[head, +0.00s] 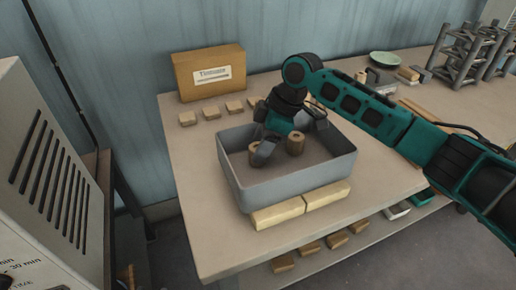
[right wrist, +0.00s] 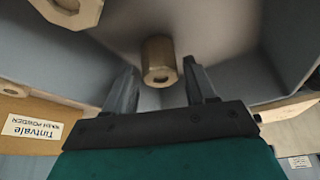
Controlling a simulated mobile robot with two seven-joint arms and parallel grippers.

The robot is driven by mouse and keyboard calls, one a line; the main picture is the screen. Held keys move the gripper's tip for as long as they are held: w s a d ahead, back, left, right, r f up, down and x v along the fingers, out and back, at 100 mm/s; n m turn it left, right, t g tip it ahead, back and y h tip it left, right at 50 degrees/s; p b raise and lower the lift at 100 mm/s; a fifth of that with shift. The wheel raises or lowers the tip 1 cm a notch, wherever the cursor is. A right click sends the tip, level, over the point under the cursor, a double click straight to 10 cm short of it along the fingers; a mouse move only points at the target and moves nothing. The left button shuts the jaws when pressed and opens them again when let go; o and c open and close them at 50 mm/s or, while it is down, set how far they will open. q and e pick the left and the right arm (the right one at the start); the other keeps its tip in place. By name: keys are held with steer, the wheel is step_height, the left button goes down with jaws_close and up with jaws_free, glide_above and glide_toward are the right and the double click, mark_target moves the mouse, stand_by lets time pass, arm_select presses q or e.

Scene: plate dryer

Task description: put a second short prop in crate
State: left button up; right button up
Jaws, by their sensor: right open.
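The grey crate (head: 300,183) stands on the table, and its inner walls fill much of the right wrist view (right wrist: 215,30). Two short brown props with holes in their ends are inside it, one on the left (head: 254,153) and one on the right (head: 296,144). My right gripper (head: 289,136) reaches down into the crate, open. In the right wrist view one prop (right wrist: 158,62) sits between and just beyond the spread fingers, with no visible grip on it. The other prop (right wrist: 68,10) is at the upper left there. My left gripper is not in view.
A cardboard box (head: 209,74) stands behind, with several small wooden blocks (head: 211,112) in front of it. A green bowl (head: 385,59) and a dark rack (head: 468,55) are at the back right. The front left tabletop is clear.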

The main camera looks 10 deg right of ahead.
steer(key=v, duration=0.9)
steer(key=shift+r+p, duration=0.35)
steer(key=shift+r, duration=0.1)
steer(key=shift+d+f, duration=0.1)
